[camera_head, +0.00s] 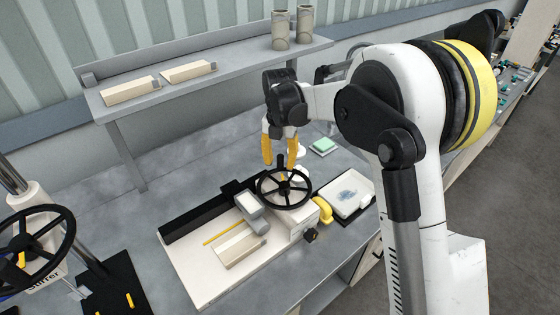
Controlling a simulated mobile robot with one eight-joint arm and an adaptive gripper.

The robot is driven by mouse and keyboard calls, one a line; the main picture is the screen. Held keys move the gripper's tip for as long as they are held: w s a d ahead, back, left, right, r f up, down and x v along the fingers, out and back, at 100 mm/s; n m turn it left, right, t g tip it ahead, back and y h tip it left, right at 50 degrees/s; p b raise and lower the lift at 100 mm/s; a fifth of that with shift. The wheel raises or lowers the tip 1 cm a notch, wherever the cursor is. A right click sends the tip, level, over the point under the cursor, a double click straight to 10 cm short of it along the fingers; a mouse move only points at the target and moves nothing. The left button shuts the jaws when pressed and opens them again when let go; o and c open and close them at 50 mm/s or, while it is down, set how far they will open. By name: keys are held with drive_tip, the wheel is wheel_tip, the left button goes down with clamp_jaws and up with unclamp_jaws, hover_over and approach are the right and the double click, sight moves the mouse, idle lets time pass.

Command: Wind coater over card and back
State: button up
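The coater is a pale flat bed (185,262) with a black rail along its back, on the grey bench. A black handwheel (262,200) with an upright knob (281,160) sits at its right end. A grey block-like carriage (249,204) stands on the bed just left of the wheel. A beige card-like piece with a grey end (238,246) lies on the bed in front of the carriage. My gripper (279,164) hangs above the handwheel. Its yellow fingers are apart, one on each side of the knob in the picture; contact cannot be told.
A white tray (358,203) with a blue smear lies right of the coater, beside a yellow curved piece (322,210). A green-topped pad (323,145) is behind. A raised shelf (225,62) holds two beige pieces and two cylinders. A stirrer with a black wheel (40,212) stands left.

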drive_tip(key=shift+r, duration=0.1)
wheel_tip(320, 180, up, 12)
drive_tip(key=shift+f, duration=0.1)
idle(0.4)
